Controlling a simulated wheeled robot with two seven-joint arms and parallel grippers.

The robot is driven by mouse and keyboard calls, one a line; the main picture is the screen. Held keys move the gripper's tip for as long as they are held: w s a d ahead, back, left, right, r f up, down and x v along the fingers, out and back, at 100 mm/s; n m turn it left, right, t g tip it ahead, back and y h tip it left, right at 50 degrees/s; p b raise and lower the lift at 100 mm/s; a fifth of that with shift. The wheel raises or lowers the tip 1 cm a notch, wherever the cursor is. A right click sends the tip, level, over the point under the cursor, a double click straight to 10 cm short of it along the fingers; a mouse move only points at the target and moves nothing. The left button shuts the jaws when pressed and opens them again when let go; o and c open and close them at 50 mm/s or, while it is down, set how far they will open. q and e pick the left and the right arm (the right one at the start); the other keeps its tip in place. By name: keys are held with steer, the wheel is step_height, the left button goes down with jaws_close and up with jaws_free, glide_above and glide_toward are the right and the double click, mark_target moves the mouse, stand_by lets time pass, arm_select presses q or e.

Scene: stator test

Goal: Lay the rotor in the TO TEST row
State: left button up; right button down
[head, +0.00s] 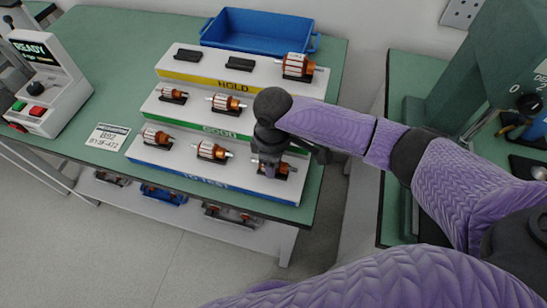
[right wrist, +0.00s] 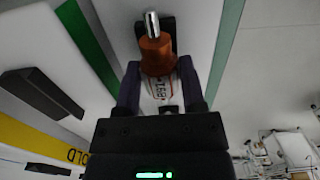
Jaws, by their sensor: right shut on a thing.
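The rotor, with copper-orange windings and a steel shaft, is at the right end of the blue-edged TO TEST row (head: 160,169) in the head view (head: 285,170). My right gripper (head: 271,169) reaches down over it and is shut on it. In the right wrist view the rotor (right wrist: 157,58) lies between the two dark fingers (right wrist: 160,92), its shaft pointing away. A black cradle shows behind it; I cannot tell whether the rotor rests fully in it. Two other rotors (head: 155,137) (head: 211,151) lie in the same row. My left gripper is not in view.
The green GOOD row (head: 198,113) holds two visible rotors; its right end is hidden by my gripper. The yellow HOLD row (head: 215,70) has two empty cradles and one rotor at right. A blue bin (head: 258,30) stands behind. A READY tester (head: 47,88) stands left.

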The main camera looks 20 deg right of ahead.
steer(key=shift+c, duration=0.5)
jaws_free()
step_height(320, 180, up, 9)
steer(key=p, duration=0.3)
steer(key=shift+r+p, duration=0.2)
steer(key=shift+p, duration=0.15)
steer(key=shift+r, duration=0.25)
